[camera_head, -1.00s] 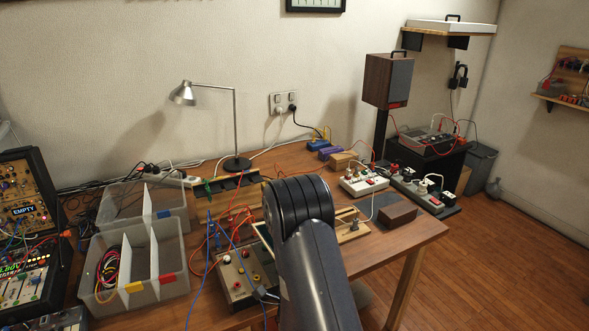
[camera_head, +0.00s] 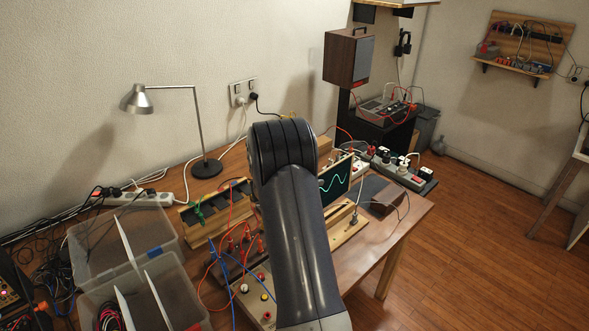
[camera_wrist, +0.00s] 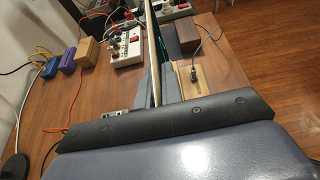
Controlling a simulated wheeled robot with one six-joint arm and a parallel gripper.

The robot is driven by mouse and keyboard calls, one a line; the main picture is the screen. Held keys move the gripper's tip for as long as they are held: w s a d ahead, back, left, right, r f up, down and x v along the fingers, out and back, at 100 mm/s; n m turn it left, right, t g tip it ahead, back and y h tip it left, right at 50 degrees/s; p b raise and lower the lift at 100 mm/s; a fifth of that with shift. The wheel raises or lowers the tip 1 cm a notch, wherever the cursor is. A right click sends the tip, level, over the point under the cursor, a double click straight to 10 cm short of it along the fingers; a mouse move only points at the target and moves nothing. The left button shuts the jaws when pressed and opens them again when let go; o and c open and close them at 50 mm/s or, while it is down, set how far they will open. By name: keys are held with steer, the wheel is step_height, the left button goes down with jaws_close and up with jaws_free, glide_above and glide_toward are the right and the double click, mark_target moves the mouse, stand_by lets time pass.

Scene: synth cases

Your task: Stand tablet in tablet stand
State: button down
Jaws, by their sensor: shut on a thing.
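The tablet (camera_head: 336,181) stands upright, with a green wave on its dark screen, just right of my arm in the head view. In the wrist view the tablet (camera_wrist: 153,45) shows nearly edge-on. My gripper (camera_wrist: 157,78) is shut on it, one grey finger on each side. My arm hides the gripper in the head view. The light wooden tablet stand (camera_head: 346,236) lies on the table beside and below the tablet; part of the stand (camera_wrist: 191,82) shows right of the fingers in the wrist view. I cannot tell whether the tablet's lower edge touches it.
A dark brown block (camera_head: 380,194) and a cable lie right of the stand. Power strips (camera_head: 402,170) stand behind. A red-knobbed box with loose leads (camera_head: 258,290), clear bins (camera_head: 125,240) and a lamp (camera_head: 207,168) are to the left. The table's right edge is close.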

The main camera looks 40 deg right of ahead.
steer(key=shift+w+d+r+m, duration=0.15)
steer(key=shift+w+r+m, duration=0.05)
steer(key=shift+r+m, duration=0.1)
steer(key=shift+f+b, duration=0.15)
steer(key=shift+b, duration=0.6)
step_height(320, 180, down, 6)
steer(key=b, duration=0.6)
steer(key=shift+r, duration=0.2)
steer(key=shift+b, duration=1.65)
stand_by(0.9)
steer(key=shift+f+b, duration=2.45)
steer(key=shift+b, duration=0.35)
steer(key=c, duration=1.5)
jaws_free()
steer(key=shift+s, duration=0.1)
